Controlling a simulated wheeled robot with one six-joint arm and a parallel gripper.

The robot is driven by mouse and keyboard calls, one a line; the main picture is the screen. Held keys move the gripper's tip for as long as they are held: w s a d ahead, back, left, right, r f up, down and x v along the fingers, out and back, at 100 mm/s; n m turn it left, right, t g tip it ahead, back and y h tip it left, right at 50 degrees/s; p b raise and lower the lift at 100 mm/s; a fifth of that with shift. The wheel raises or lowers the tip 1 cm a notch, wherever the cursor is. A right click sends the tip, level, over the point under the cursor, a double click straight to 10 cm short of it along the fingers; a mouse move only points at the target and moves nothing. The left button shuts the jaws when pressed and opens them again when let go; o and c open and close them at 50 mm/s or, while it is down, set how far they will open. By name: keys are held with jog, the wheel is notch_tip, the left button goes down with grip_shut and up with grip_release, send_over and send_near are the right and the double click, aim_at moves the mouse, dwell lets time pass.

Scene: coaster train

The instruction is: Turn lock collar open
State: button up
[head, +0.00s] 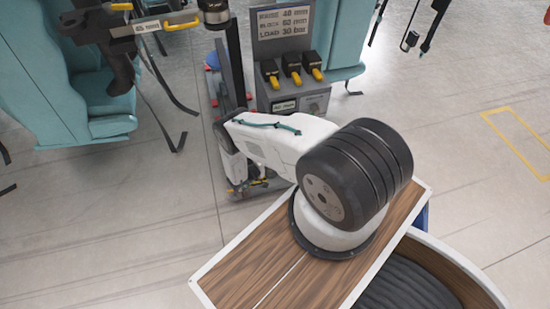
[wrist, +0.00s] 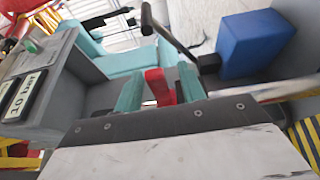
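My gripper (wrist: 160,85) shows in the wrist view as two teal fingers standing apart. A red upright piece (wrist: 157,84) is between them, with almost no gap on either side. I cannot tell whether the fingers press on it or whether it is part of the lock collar. No lock collar can be clearly made out in either view. In the head view my gripper is hidden; my white arm reaches up and left toward a dark upright post (head: 234,65).
A grey control box (head: 292,97) with several yellow-tipped levers and a placard (head: 283,22) stands beside the post. Teal seats (head: 30,80) are at the left. The wrist view shows a blue block (wrist: 255,42) and a metal bar (wrist: 285,90) at right. Open floor lies at right.

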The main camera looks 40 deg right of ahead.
jog(key=a, duration=0.7)
jog(key=shift+w+a, duration=0.35)
jog(key=shift+w, duration=0.05)
